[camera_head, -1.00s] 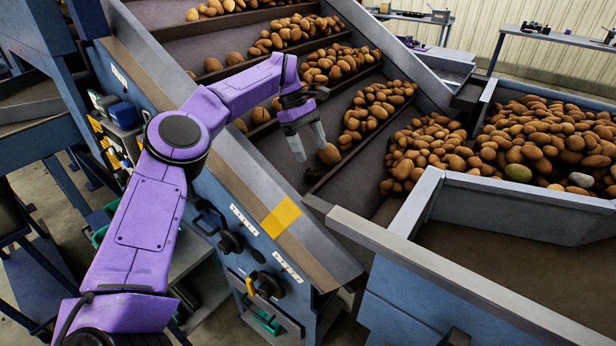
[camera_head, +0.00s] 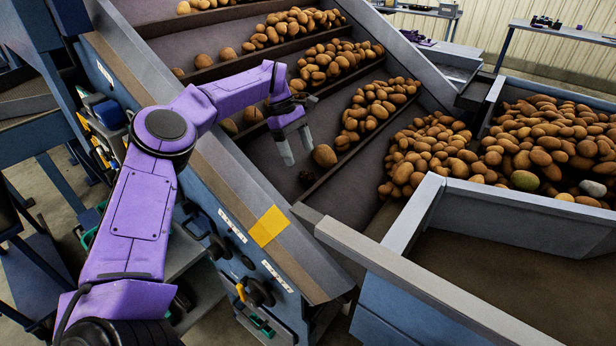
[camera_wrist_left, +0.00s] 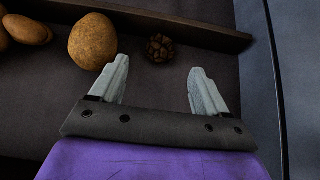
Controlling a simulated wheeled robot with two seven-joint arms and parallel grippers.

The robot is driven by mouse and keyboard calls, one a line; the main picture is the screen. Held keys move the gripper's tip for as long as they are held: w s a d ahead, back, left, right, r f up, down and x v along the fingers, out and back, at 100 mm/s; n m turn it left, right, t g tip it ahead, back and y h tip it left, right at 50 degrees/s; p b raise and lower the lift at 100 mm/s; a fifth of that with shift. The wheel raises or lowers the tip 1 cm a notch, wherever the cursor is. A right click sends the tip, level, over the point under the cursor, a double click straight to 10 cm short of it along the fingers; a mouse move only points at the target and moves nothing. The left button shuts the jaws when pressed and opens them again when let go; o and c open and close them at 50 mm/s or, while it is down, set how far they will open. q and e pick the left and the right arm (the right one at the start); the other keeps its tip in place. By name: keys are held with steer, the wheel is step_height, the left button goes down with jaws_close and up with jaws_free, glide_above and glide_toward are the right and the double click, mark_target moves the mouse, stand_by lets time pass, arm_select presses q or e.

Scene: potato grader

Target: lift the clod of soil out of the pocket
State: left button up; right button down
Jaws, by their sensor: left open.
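The clod of soil (camera_head: 306,177) is a small, dark, cracked lump in a pocket of the sloped conveyor, near its lower side wall. It also shows in the left wrist view (camera_wrist_left: 159,47), against a raised slat and just beyond the gap between my fingertips. My left gripper (camera_head: 298,154) is open and empty, its fingers pointing down toward the clod and apart from it. It also shows in the wrist view (camera_wrist_left: 160,65). A round brown potato (camera_head: 324,155) lies close beside the clod, and in the wrist view (camera_wrist_left: 92,42) it is just past the left fingertip. My right gripper is not in view.
Raised slats (camera_head: 345,157) divide the conveyor into pockets with several potatoes higher up. The blue side wall (camera_head: 225,165) with a yellow patch (camera_head: 268,226) runs below my left arm. A bin (camera_head: 530,205) full of potatoes stands at the right.

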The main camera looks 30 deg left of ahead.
mark_target(305, 172)
arm_select(q)
steer(key=p+x, duration=0.2)
steer(key=x, duration=0.4)
steer(key=shift+f+p, duration=0.15)
steer(key=shift+p, duration=0.15)
steer(key=shift+d+f, duration=0.15)
steer(key=shift+f, duration=0.3)
steer(key=c, duration=1.1)
